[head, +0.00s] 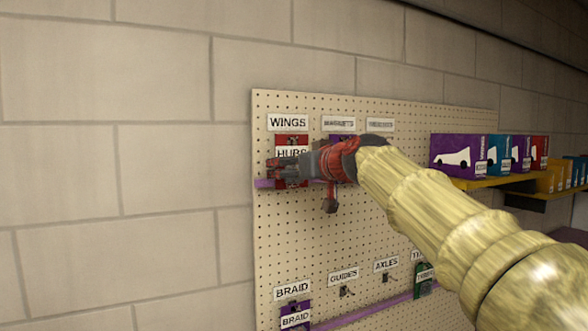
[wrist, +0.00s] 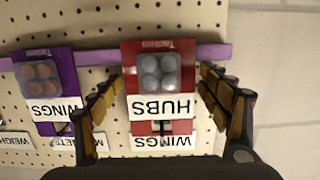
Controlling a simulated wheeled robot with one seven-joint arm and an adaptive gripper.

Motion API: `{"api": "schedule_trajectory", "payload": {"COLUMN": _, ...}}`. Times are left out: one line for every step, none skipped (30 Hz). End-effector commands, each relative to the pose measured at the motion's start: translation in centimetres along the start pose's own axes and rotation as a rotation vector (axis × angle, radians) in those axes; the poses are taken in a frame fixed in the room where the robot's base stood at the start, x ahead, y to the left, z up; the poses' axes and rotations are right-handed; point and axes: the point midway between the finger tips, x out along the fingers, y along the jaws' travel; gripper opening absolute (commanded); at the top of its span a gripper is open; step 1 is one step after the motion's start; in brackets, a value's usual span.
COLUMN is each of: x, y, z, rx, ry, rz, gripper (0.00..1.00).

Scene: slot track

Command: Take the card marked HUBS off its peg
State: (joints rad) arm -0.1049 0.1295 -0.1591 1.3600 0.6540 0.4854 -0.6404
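The red HUBS card (head: 291,151) hangs on the peg under the WINGS label (head: 288,122) of the pegboard. In the wrist view, which is upside down, the HUBS card (wrist: 159,107) shows its white HUBS strip and a blister of several grey round parts. My gripper (wrist: 160,80) is open, with one finger on each side of the card and a visible gap on both sides. In the head view, my gripper (head: 283,168) covers the card's lower part. The card's depth between the fingers is hard to tell.
A purple WINGS card (wrist: 48,85) hangs beside it under the MAGNETS label. A purple rail (wrist: 95,54) runs along the pegboard (head: 330,245). A BRAID card (head: 295,318) hangs lower down. Boxes (head: 462,152) stand on a yellow shelf at right.

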Motion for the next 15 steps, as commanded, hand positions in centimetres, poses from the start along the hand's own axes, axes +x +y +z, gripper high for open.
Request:
{"api": "schedule_trajectory", "payload": {"x": 0.02, "y": 0.02, "z": 0.05, "rx": 0.0, "ry": -0.001, "rz": 0.0, "gripper": 0.71}}
{"api": "schedule_trajectory", "payload": {"x": 0.02, "y": 0.02, "z": 0.05, "rx": 0.0, "ry": -0.001, "rz": 0.0, "gripper": 0.7}}
{"api": "schedule_trajectory", "payload": {"x": 0.03, "y": 0.02, "z": 0.06, "rx": 0.0, "ry": -0.001, "rz": 0.0, "gripper": 0.67}}
{"api": "schedule_trajectory", "payload": {"x": 0.03, "y": 0.02, "z": 0.07, "rx": 0.0, "ry": -0.001, "rz": 0.0, "gripper": 0.66}}
{"api": "schedule_trajectory", "payload": {"x": 0.03, "y": 0.02, "z": 0.07, "rx": 0.0, "ry": -0.001, "rz": 0.0, "gripper": 0.64}}
{"api": "schedule_trajectory", "payload": {"x": 0.03, "y": 0.03, "z": 0.08, "rx": 0.0, "ry": -0.001, "rz": 0.0, "gripper": 0.62}}
{"api": "schedule_trajectory", "payload": {"x": 0.04, "y": 0.03, "z": 0.08, "rx": 0.0, "ry": -0.001, "rz": 0.0, "gripper": 0.6}}
{"api": "schedule_trajectory", "payload": {"x": 0.04, "y": 0.03, "z": 0.09, "rx": 0.0, "ry": -0.002, "rz": 0.0, "gripper": 0.58}}
{"api": "schedule_trajectory", "payload": {"x": 0.04, "y": 0.03, "z": 0.1, "rx": 0.0, "ry": -0.002, "rz": 0.0, "gripper": 0.56}}
{"api": "schedule_trajectory", "payload": {"x": 0.04, "y": 0.03, "z": 0.1, "rx": 0.0, "ry": -0.002, "rz": 0.0, "gripper": 0.54}}
{"api": "schedule_trajectory", "payload": {"x": 0.05, "y": 0.03, "z": 0.11, "rx": 0.0, "ry": -0.002, "rz": 0.0, "gripper": 0.53}}
{"api": "schedule_trajectory", "payload": {"x": 0.05, "y": 0.03, "z": 0.12, "rx": 0.0, "ry": -0.002, "rz": 0.0, "gripper": 0.5}}
{"api": "schedule_trajectory", "payload": {"x": 0.06, "y": 0.03, "z": 0.12, "rx": 0.0, "ry": -0.002, "rz": 0.0, "gripper": 0.49}}
{"api": "schedule_trajectory", "payload": {"x": 0.06, "y": 0.03, "z": 0.13, "rx": 0.0, "ry": -0.002, "rz": 0.0, "gripper": 0.47}}
{"api": "schedule_trajectory", "payload": {"x": 0.06, "y": 0.03, "z": 0.14, "rx": 0.0, "ry": -0.002, "rz": 0.0, "gripper": 0.45}}
